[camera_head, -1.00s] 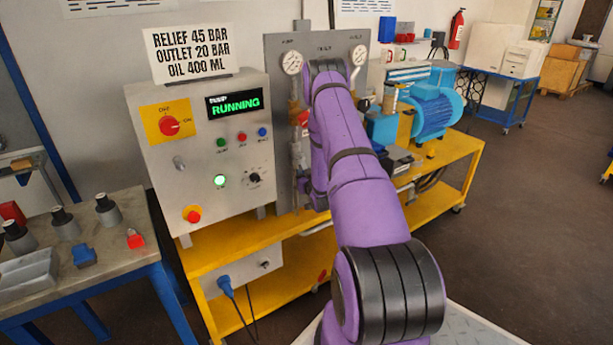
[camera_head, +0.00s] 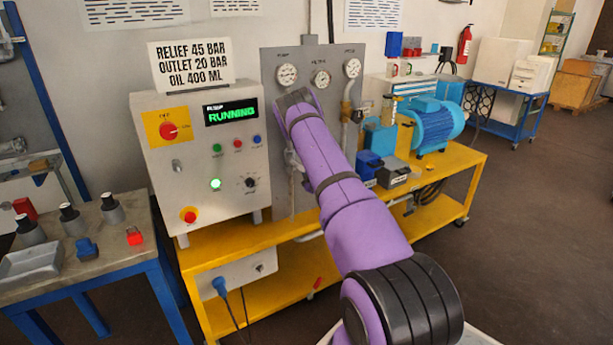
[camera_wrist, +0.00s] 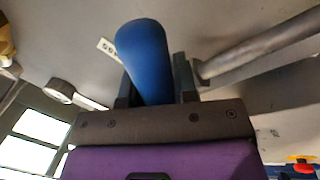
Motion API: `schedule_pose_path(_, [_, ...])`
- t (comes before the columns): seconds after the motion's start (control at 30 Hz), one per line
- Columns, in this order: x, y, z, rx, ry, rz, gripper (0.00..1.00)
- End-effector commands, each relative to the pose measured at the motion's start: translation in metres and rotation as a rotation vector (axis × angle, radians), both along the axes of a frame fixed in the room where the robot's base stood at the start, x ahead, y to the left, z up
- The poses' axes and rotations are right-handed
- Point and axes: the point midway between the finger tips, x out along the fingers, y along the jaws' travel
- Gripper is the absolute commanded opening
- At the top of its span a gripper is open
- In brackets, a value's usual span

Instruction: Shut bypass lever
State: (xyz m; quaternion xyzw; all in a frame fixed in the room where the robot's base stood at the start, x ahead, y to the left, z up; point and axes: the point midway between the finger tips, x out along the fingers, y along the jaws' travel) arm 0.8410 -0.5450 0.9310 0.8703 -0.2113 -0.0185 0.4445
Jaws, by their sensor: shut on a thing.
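A blue lever handle (camera_wrist: 147,60) stands between the two dark fingers of my gripper (camera_wrist: 155,82) in the wrist view. The gripper is shut on it. The handle's far end and its pivot are not clear to me. In the head view, my purple arm reaches to the grey gauge panel (camera_head: 276,60), and the arm hides the lever and most of the gripper.
A metal pipe (camera_wrist: 265,48) runs close to the right finger in the wrist view. The control box (camera_head: 163,115) reads RUNNING and stands left of the panel on the yellow bench (camera_head: 440,172). A blue pump motor (camera_head: 436,122) is to the right.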

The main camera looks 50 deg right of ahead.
Motion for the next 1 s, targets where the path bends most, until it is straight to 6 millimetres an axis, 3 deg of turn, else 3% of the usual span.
schedule_pose_path(0.5, [-0.003, -0.010, 0.029, -0.436, 0.124, 0.002, 0.00])
schedule_pose_path(1.0, [-0.003, -0.011, 0.042, -0.629, 0.180, 0.001, 0.00])
